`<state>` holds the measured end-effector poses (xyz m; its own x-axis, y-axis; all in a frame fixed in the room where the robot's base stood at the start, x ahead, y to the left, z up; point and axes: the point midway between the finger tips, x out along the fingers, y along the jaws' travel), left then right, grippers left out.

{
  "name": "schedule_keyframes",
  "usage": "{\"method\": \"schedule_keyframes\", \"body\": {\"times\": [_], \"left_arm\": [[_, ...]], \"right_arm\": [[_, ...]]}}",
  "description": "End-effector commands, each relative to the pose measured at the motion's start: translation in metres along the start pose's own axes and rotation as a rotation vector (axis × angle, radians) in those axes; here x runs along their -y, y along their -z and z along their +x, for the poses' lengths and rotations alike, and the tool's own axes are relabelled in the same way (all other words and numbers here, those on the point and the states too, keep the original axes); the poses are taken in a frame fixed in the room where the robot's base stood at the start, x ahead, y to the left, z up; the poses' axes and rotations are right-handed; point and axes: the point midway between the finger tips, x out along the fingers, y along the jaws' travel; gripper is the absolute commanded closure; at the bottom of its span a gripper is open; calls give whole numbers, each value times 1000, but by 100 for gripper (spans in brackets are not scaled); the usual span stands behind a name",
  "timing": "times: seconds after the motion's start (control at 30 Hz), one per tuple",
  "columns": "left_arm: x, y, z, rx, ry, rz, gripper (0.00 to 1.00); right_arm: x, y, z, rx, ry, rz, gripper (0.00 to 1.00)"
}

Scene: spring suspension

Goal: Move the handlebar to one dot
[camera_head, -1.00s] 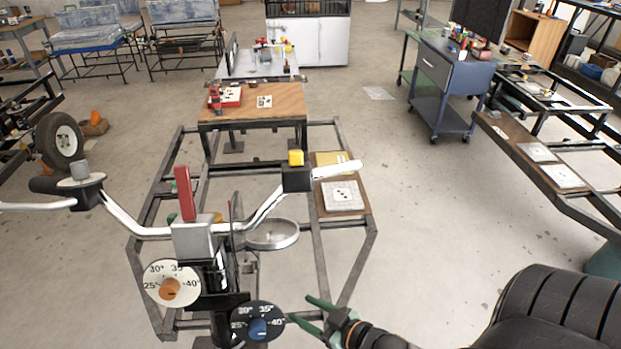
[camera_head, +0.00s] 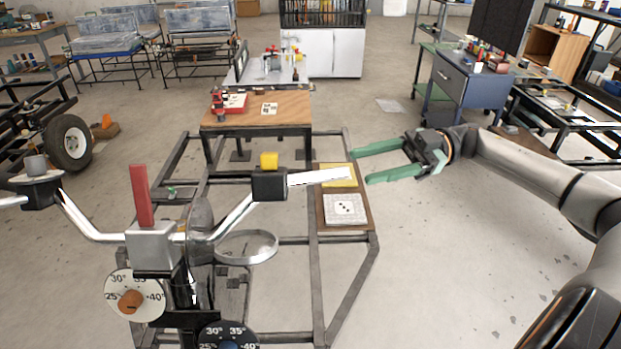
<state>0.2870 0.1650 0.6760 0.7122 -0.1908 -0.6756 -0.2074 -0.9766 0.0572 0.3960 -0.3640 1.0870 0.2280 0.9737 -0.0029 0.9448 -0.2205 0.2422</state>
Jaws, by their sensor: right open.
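The chrome handlebar (camera_head: 237,214) stands at the lower left, with a white right end (camera_head: 320,178), a black clamp with a yellow button (camera_head: 269,161), and a red lever (camera_head: 141,196) on a silver block at its middle. A white plate with black dots (camera_head: 346,208), seemingly three, lies on a brown board below the right end. A yellow plate (camera_head: 339,172) lies behind it, partly hidden by the bar. My right gripper (camera_head: 359,167) has green fingers spread apart, empty, pointing left just beyond the bar's right end; contact cannot be told. My left gripper is out of view.
Dials with an orange knob (camera_head: 130,301) and a blue knob (camera_head: 229,345) sit below the bar. A dark metal frame (camera_head: 345,290) surrounds it. A wooden table (camera_head: 257,109) stands behind, a blue cart (camera_head: 462,90) at the back right. The floor at right is open.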

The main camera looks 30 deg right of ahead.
Motion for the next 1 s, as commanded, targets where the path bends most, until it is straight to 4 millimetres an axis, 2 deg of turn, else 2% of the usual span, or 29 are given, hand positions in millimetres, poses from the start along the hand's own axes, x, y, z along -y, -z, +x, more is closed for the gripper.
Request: {"method": "schedule_keyframes", "body": {"times": [0.3, 0.5, 0.7, 1.0], "left_arm": [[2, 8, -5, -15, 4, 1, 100], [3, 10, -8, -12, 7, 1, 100], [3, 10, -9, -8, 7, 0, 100], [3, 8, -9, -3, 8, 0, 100]], "right_arm": [[0, 3, 66, -8, 0, -5, 43], [0, 2, 97, -5, -2, -2, 43], [0, 0, 111, -3, -3, 0, 43], [0, 0, 112, -2, -3, 0, 45]]}}
